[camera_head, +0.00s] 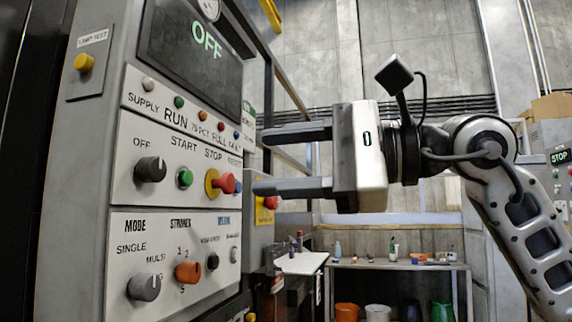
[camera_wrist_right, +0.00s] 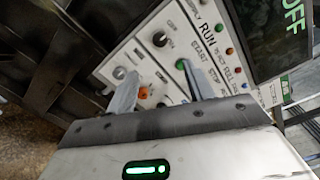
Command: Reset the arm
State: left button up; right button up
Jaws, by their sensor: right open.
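My right gripper (camera_head: 292,161) is in front of the compactor's control panel (camera_head: 125,185), to the right of its buttons in the head view. Its two fingers are apart, with nothing between them, and they point left at the panel. In the right wrist view, the open fingers (camera_wrist_right: 155,90) reach toward the panel's knobs and the green start button (camera_wrist_right: 181,64). The panel's screen (camera_head: 190,45) reads OFF. A red stop button (camera_head: 228,182) on a yellow base sits just left of the lower fingertip. I cannot tell whether the fingers touch the panel. My left gripper is not in view.
A yellow box with a red button (camera_head: 268,203) stands behind the lower finger. A workbench (camera_head: 400,264) with small bottles is at the back, with several buckets (camera_head: 378,312) under it. Another cabinet with a STOP screen (camera_head: 560,157) is at the far right.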

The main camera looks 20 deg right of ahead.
jog(key=shift+s+d, duration=0.1)
jog(key=shift+s, duration=0.05)
dwell(0.4)
jog(key=w+a+f+m+g+y+p, duration=0.2)
jog(key=a+f+m+g+y, duration=0.45)
jog(key=f, duration=0.35)
jog(key=w+d+f+m+t+h+p, duration=0.1)
jog(key=w+d+f+m+t+h, duration=0.3)
jog(key=f+m+t, duration=1)
jog(key=w+d+f+m+t+h+p, duration=0.15)
jog(key=f+m+h, duration=0.7)
jog(key=m, duration=1.35)
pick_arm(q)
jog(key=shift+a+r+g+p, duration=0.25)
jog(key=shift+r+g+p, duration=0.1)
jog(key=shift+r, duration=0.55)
pick_arm(e)
jog(key=s+f+m+g+h, duration=0.1)
jog(key=s+f+m+g, duration=0.2)
jog(key=f, duration=0.6)
jog(key=s+d+f+m+g+h, duration=0.1)
jog(key=s+f+m+g+h, duration=0.1)
jog(key=s+f+m, duration=0.5)
jog(key=s+f+m+g+h, duration=0.2)
jog(key=s+f+m, duration=0.3)
jog(key=f, duration=0.8)
jog(key=shift+s+d+g, duration=0.25)
jog(key=shift+s+g, duration=0.55)
jog(key=shift+s, duration=0.35)
